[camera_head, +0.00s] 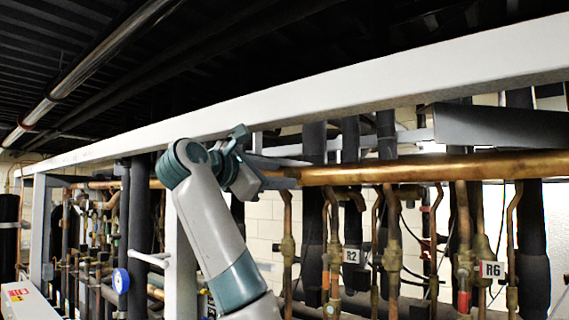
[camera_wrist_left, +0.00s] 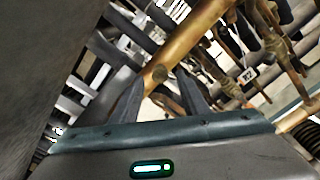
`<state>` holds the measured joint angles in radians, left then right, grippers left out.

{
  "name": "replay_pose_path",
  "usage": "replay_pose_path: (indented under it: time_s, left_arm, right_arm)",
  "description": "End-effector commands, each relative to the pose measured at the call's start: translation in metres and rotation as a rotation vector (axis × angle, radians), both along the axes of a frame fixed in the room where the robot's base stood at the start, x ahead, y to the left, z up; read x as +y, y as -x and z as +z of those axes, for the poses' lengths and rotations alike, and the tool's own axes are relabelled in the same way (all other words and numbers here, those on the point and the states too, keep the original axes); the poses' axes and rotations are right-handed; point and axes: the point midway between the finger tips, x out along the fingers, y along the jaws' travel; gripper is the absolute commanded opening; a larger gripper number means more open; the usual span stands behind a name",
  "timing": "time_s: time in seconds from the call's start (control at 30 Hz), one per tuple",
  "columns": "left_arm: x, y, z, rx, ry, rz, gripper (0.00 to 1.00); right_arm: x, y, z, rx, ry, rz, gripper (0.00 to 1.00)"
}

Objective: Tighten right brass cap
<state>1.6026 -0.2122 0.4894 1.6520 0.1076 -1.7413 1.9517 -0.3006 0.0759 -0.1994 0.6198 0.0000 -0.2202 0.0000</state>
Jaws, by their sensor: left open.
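A small round brass cap (camera_wrist_left: 159,73) shows in the left wrist view, on the side of a thick copper pipe (camera_wrist_left: 195,35). I cannot tell whether it is the right one of the caps. My left gripper (camera_wrist_left: 160,80) is open, with one finger on each side of the cap in that view. I cannot tell whether the fingers touch it. In the head view my left gripper (camera_head: 300,170) is at the left part of the thick copper pipe (camera_head: 430,168), and it hides the cap there. My right gripper is not in view.
A long white beam (camera_head: 350,108) runs above the pipe. Thin copper lines with brass valves and dark insulated pipes (camera_head: 314,215) hang below, with tags R2 (camera_head: 351,256) and R6 (camera_head: 492,270). A white post (camera_head: 180,260) and a blue gauge (camera_head: 121,281) are at left.

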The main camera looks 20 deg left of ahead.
Motion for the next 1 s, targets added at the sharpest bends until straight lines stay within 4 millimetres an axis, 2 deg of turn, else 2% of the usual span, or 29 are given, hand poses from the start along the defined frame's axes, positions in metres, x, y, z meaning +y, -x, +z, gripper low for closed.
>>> replay_pose_path:
  time_s: [0.03, 0.23, 0.63, 0.8, 1.0]
  left_arm:
    - [-0.003, -0.007, 0.003, 0.004, -0.001, -0.002, 0.41]
    - [-0.008, -0.022, 0.001, 0.001, 0.000, -0.001, 0.41]
    - [-0.010, -0.026, -0.001, 0.001, 0.000, -0.001, 0.41]
    - [-0.010, -0.026, 0.000, 0.001, 0.000, -0.001, 0.00]
    - [-0.010, -0.026, -0.001, 0.000, -0.003, -0.001, 0.00]
  right_arm:
    - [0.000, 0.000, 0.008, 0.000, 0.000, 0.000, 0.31]
    - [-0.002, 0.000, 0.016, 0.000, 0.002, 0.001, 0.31]
    - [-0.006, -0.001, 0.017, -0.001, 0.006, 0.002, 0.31]
    - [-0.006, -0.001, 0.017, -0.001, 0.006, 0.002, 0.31]
    - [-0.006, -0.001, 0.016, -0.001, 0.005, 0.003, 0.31]
